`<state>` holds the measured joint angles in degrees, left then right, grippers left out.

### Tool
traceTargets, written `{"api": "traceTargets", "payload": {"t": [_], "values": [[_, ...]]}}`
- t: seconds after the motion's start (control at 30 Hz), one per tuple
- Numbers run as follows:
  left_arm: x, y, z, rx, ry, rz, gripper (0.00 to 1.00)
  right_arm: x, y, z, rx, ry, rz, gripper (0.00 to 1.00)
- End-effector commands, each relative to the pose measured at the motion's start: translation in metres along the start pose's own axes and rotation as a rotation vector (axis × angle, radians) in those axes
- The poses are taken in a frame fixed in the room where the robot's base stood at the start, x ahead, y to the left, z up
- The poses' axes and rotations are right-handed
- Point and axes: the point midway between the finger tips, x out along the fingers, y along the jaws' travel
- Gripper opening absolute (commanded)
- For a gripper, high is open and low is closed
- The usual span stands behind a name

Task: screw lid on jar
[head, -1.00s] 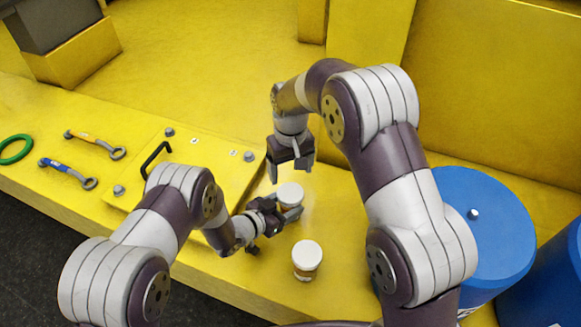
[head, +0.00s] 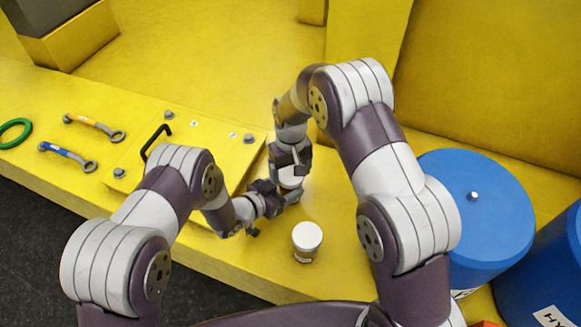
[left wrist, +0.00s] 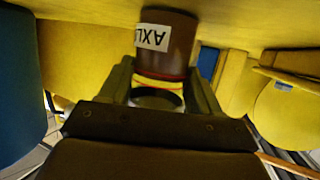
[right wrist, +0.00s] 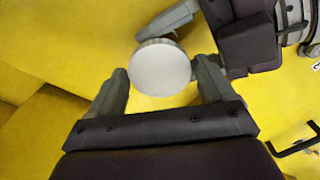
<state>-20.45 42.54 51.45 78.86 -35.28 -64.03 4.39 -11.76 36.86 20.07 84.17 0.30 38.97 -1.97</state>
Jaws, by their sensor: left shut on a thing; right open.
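My right gripper (head: 290,162) is open above the jar. In the right wrist view the round white lid (right wrist: 161,68) lies between the spread fingers of my right gripper (right wrist: 160,84). I cannot tell whether the lid is seated or threaded.
A second white-lidded jar (head: 306,240) stands nearby on the bench (head: 265,265). A yellow plate with a black handle (head: 155,140), two wrenches (head: 68,156) and a green ring (head: 14,132) are to the left. Blue drums (head: 475,210) stand to the right.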

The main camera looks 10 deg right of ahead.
Motion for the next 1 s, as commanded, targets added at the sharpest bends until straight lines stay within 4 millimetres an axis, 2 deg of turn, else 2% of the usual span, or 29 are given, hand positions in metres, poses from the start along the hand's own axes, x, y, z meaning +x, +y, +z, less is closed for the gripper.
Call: {"api": "traceTargets", "payload": {"t": [0.03,0.07,0.1,0.2,0.5,0.53,0.6,0.87,1.0], "values": [[0.000,0.000,0.000,0.000,-0.001,0.000,0.00,0.000,0.000,0.000,0.000,0.000,0.000,0.82],[0.000,0.000,0.000,0.000,-0.001,0.000,0.00,0.000,0.000,0.000,0.000,0.000,0.000,0.75],[0.000,0.000,0.000,0.000,-0.001,0.000,0.00,0.000,0.000,0.000,0.000,0.000,0.000,0.62],[0.000,0.000,0.000,0.000,-0.001,0.000,0.00,0.000,0.000,0.000,0.000,0.000,0.000,0.35],[0.000,0.000,0.000,0.000,-0.001,0.000,0.00,0.000,0.000,0.000,0.003,0.000,0.000,0.34],[0.000,0.000,0.000,0.000,-0.001,0.000,0.00,0.000,0.000,0.000,0.003,0.000,0.000,0.80],[0.000,0.000,0.000,0.000,-0.001,0.000,0.00,0.000,0.000,0.000,0.003,0.000,0.000,1.00],[0.000,0.000,0.000,0.001,0.000,0.001,0.00,-0.002,-0.001,0.000,0.003,-0.001,-0.001,1.00],[0.000,0.000,0.000,0.001,-0.001,0.001,0.00,-0.017,-0.001,0.000,0.003,0.002,-0.001,1.00]]}}
